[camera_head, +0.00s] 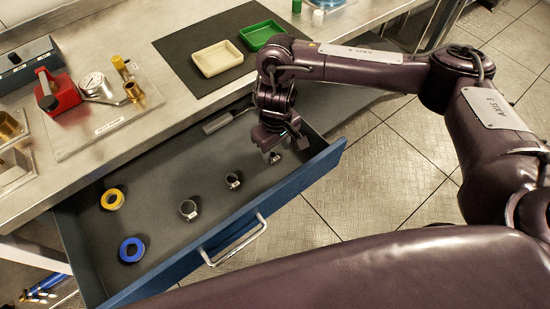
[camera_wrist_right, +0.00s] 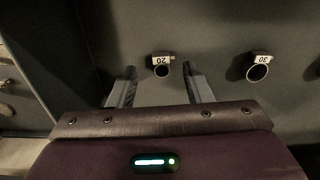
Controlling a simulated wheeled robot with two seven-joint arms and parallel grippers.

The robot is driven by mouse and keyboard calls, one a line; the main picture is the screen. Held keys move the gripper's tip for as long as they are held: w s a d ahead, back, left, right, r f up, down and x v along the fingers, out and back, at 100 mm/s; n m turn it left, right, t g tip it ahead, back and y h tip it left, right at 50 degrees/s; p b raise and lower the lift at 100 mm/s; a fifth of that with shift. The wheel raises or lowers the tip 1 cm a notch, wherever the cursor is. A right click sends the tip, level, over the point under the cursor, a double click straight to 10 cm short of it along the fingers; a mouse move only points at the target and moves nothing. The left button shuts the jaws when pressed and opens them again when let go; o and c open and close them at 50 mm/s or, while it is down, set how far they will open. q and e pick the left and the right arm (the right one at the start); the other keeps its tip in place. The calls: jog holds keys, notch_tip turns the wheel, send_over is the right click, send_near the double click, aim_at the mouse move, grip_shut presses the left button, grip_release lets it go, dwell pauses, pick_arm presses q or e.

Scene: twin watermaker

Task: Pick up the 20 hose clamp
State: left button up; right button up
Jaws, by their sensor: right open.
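The 20 hose clamp (camera_wrist_right: 161,69) is a small metal ring with a white tag reading 20, upside down in the right wrist view. It lies on the drawer floor, and in the head view it shows at the right end of the drawer (camera_head: 275,157), partly behind my gripper. My right gripper (camera_head: 270,147) is open above it. In the wrist view the two fingers (camera_wrist_right: 161,84) point toward the clamp, one on each side, with visible gaps. I see no contact. My left gripper is not in view.
The 30 clamp (camera_wrist_right: 258,71) lies beside it; a larger clamp (camera_head: 188,209) lies farther left. A yellow ring (camera_head: 112,199) and a blue ring (camera_head: 131,249) lie at the drawer's left end. The open blue drawer's front wall (camera_head: 300,187) is close to my gripper. The bench (camera_head: 160,125) overhangs behind.

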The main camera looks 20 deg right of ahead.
aim_at(274, 158)
notch_tip(274, 158, down, 3)
jog(key=shift+a+r+b, duration=0.1)
jog(key=shift+b, duration=0.25)
grip_shut()
jog(key=shift+r, duration=0.1)
